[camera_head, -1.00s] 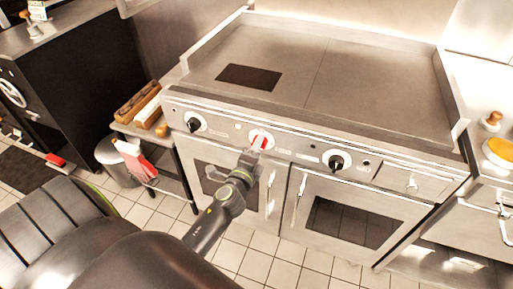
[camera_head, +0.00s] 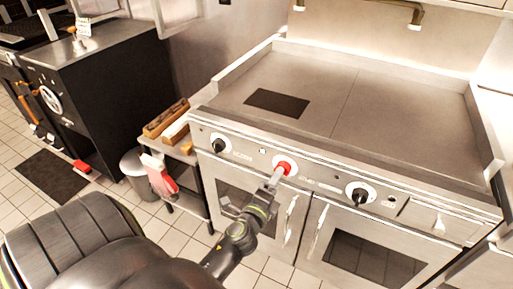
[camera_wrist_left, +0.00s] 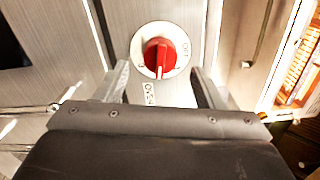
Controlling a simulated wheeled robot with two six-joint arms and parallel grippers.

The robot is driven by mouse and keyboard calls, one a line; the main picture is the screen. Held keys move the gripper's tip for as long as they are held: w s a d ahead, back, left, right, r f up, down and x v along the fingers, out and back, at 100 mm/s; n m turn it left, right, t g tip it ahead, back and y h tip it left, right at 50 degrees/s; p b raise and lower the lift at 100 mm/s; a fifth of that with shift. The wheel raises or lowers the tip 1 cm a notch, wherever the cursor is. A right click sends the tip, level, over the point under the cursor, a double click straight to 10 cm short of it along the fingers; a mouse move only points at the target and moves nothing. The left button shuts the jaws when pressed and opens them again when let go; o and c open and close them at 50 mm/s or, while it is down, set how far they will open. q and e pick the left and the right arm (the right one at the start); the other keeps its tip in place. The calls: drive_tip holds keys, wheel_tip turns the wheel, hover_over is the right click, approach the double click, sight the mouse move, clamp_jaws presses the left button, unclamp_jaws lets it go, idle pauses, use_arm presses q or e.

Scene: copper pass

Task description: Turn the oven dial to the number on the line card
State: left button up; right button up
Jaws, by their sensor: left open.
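The red oven dial (camera_head: 283,167) sits on a white disc in the middle of the range's front panel. In the left wrist view the dial (camera_wrist_left: 160,55) shows an upright ridge, with OFF on the disc's right and a mark on its left too small to read. My left gripper (camera_head: 275,180) is just in front of and below the dial. Its fingers (camera_wrist_left: 160,78) are open, one on each side of the dial in the picture, with no clear contact. A small white card (camera_head: 83,27) stands on the back-left counter; its writing is unreadable. My right gripper is not in view.
Black knobs (camera_head: 219,144) and (camera_head: 360,194) flank the dial on the panel. Oven doors with upright handles lie below.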

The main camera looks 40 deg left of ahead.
use_arm(q)
drive_tip(key=b+v, duration=0.2)
drive_tip(key=v, duration=1.2)
drive_tip(key=shift+w, duration=0.15)
drive_tip(key=s+f+n+g+h+p, duration=0.1)
drive_tip(key=s+f+n+g, duration=0.15)
drive_tip(key=f, duration=0.65)
drive_tip(key=s+f+n+g+p, duration=0.1)
drive_tip(key=f+n+g, duration=0.2)
drive_tip(key=f, duration=0.7)
drive_tip(key=s+f+n+g+h, duration=0.1)
drive_tip(key=s+f+n+g, duration=0.15)
drive_tip(key=f, duration=0.65)
drive_tip(key=s+a+f+n+g+p, duration=0.1)
drive_tip(key=s+f+n+g, duration=0.3)
drive_tip(key=s+f, duration=0.4)
drive_tip(key=s+a+f+n+g+h+p, duration=0.1)
drive_tip(key=s+f+n+g, duration=0.3)
drive_tip(key=s, duration=0.9)
wheel_tip(320, 180, down, 4)
drive_tip(key=shift+s+n+p, duration=0.35)
drive_tip(key=shift+n+p, duration=0.05)
drive_tip(key=shift+n, duration=0.6)
